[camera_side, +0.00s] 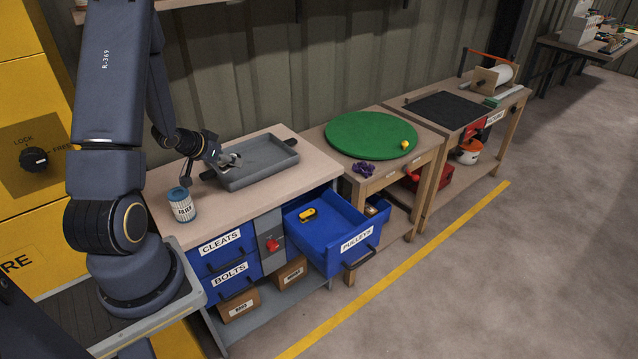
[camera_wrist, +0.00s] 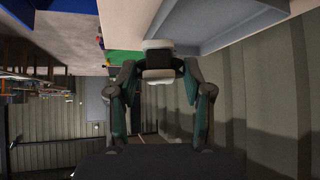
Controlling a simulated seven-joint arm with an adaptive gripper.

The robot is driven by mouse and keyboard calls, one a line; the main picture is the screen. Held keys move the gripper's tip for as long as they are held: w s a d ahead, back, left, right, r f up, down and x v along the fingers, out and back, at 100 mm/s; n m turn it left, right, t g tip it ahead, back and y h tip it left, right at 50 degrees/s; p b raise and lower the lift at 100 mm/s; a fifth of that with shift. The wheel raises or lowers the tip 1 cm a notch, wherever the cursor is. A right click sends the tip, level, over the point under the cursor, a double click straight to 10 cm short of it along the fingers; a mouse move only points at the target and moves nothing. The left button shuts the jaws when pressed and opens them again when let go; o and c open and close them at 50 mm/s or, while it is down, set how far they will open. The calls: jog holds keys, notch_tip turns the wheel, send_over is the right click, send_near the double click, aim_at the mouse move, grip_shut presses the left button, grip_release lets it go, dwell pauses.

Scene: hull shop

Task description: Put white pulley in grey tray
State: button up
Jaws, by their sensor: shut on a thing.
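My gripper (camera_side: 224,157) is shut on the white pulley (camera_wrist: 158,76), which shows between the two fingertips in the wrist view. In the side view the pulley is small and partly hidden by the fingers. The grey tray (camera_side: 262,177) lies on the wooden bench top, with a dark handle at its end. My gripper is at the tray's left end in the side view. The tray (camera_wrist: 218,22) also shows in the wrist view, just beyond the pulley. I cannot tell whether the pulley touches the tray.
A filler can (camera_side: 182,205) stands left of the tray. The blue pulleys drawer (camera_side: 345,225) is open, with a yellow item (camera_side: 308,214) in it. A green disc (camera_side: 365,135) with a yellow item (camera_side: 405,145) and a purple item (camera_side: 363,169) are on the neighbouring table.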

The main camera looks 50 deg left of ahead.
jog(key=shift+s+a+r, duration=0.25)
jog(key=shift+a+r, duration=0.3)
jog(key=shift+a, duration=0.1)
jog(key=shift+a+y, duration=0.3)
jog(key=shift+a, duration=0.05)
jog(key=w+a+f, duration=0.4)
jog(key=w+a, duration=0.2)
jog(key=w, duration=0.1)
send_over(254, 166)
jog(key=s+d, duration=0.2)
jog(key=s, duration=0.1)
jog(key=f, duration=0.5)
jog(key=shift+s+a+f, duration=0.1)
jog(key=shift+a+f, duration=0.1)
jog(key=shift+a, duration=0.05)
jog(key=shift+a+f, duration=0.1)
jog(key=shift+f, duration=1.65)
jog(key=o, duration=1.2)
jog(key=shift+f, duration=0.15)
jog(key=shift+c, duration=0.2)
